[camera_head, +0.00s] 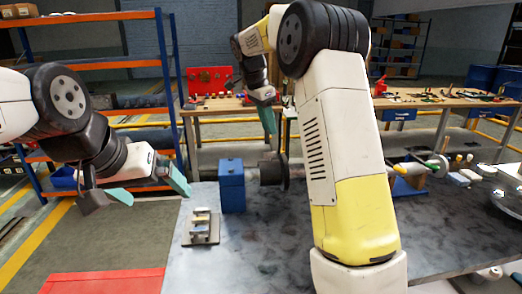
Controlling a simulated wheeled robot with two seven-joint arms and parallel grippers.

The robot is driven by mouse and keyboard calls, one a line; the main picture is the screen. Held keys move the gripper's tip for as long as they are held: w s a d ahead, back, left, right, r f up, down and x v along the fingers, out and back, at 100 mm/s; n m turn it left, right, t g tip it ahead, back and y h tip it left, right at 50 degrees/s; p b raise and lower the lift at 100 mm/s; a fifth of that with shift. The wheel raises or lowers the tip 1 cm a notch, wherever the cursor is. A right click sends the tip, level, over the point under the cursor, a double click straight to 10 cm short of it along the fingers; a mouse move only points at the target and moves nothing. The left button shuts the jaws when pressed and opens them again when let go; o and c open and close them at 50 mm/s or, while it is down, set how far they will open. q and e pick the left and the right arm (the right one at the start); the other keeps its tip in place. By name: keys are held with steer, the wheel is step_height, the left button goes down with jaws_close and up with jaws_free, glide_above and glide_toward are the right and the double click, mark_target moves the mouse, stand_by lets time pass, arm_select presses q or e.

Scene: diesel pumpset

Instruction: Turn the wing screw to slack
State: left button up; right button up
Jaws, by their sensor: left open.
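I cannot pick out the wing screw for certain in the head view; it is too small or hidden. A blue box-shaped unit (231,186) stands on the grey worktable, with a dark round flanged part (272,172) to its right. My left gripper (160,197) is open and empty, left of the blue unit and off the table's left edge, its two green fingers spread wide. My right gripper (268,125) points down above and behind the blue unit and flanged part. Its fingers overlap in this view, so its opening is unclear. My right arm hides the table's middle.
A small metal stepped fixture (201,228) sits near the left edge of the grey table (265,265). Several colored parts and a green-tipped shaft (418,163) are at the right. A red surface (105,282) lies lower left. Shelves (172,80) and workbenches stand behind.

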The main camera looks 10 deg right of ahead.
mark_target(269, 156)
steer(key=w+f+m, duration=0.1)
steer(key=f, duration=0.2)
steer(key=w+f+m+h, duration=0.1)
steer(key=w+f, duration=0.1)
steer(key=f, duration=0.2)
steer(key=w+f+m, duration=0.1)
steer(key=f, duration=0.3)
steer(key=shift+w+d+f+g+h, duration=0.1)
steer(key=shift+w+d+g+h, duration=0.2)
steer(key=shift+w, duration=0.05)
jaws_close()
